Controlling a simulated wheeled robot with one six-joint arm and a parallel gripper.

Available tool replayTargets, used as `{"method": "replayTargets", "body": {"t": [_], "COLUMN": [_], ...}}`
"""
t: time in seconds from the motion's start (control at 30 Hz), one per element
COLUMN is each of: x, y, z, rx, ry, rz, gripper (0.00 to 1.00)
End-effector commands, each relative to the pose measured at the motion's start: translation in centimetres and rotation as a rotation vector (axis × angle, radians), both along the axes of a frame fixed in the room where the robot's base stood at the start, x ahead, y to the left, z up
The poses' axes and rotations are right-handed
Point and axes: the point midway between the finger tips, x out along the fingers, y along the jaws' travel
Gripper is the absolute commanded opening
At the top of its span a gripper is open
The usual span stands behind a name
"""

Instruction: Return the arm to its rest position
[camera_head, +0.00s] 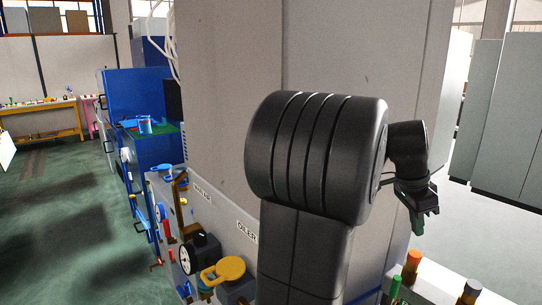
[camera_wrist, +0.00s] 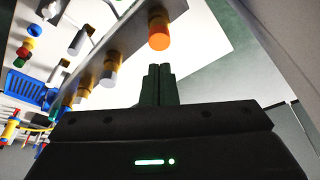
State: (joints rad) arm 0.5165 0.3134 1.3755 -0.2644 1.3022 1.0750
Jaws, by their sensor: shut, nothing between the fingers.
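My gripper (camera_head: 426,219) hangs at the right of the head view, beyond the large dark joint of my arm, with its fingers pointing down. In the wrist view the two dark fingers (camera_wrist: 158,85) stand side by side, closed together, with nothing between them. The fingertips are apart from the rack and its pegs. My arm hides part of the scene behind it in the head view.
A rack with an orange-topped peg (camera_head: 413,260) and a grey-topped peg (camera_head: 471,291) is below my gripper. The orange peg end (camera_wrist: 159,41) shows near the fingers. Grey cabinets (camera_head: 507,120) stand right.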

Motion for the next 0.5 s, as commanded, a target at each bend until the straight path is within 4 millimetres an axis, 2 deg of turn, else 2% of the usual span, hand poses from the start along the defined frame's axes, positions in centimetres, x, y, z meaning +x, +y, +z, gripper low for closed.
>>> {"method": "replayTargets", "body": {"t": [0.2,0.5], "x": [0.0,0.0], "y": [-0.8,-0.7], "z": [-3.7,-4.9], "rx": [0.0,0.0], "ry": [0.0,0.0], "rz": [0.001,0.001], "gripper": [0.0,0.0]}}
